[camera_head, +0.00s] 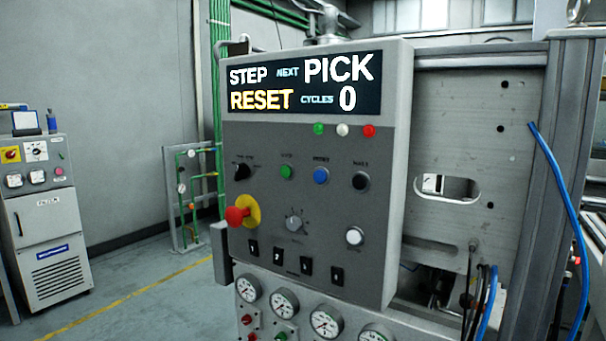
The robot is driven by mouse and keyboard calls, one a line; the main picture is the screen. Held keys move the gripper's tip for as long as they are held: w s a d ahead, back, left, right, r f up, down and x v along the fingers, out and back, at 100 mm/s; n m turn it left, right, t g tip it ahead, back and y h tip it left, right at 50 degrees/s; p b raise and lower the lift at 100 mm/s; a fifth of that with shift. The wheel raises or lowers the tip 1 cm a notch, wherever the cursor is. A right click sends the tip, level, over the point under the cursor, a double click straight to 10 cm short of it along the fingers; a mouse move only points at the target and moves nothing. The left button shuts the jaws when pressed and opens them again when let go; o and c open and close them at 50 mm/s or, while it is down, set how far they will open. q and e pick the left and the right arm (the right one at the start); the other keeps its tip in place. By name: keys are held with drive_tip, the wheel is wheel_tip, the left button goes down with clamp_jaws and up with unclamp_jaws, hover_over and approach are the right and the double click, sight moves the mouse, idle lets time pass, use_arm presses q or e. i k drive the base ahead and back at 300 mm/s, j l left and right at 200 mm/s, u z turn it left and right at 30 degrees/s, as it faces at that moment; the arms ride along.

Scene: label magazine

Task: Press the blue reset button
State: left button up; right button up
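The blue reset button (321,176) is on the grey control panel (376,230), in the middle of the upper row of controls. A green button (286,172) is to its left and a black button (360,181) to its right. The display (306,84) above reads "STEP RESET NEXT PICK CYCLES 0". Nothing covers the blue button. Neither of my grippers shows in the head view.
A red emergency stop knob (237,215) on a yellow plate sticks out at the panel's left edge. Pressure gauges (325,321) sit below. A blue hose (563,190) hangs at the right. Open floor (150,290) lies to the left.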

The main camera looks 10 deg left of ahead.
sight(320, 176)
drive_tip(key=i+j+z, duration=0.15)
drive_tip(key=j+z, duration=0.2)
drive_tip(key=j, duration=0.5)
drive_tip(key=j+z, duration=0.4)
drive_tip(key=j, duration=0.45)
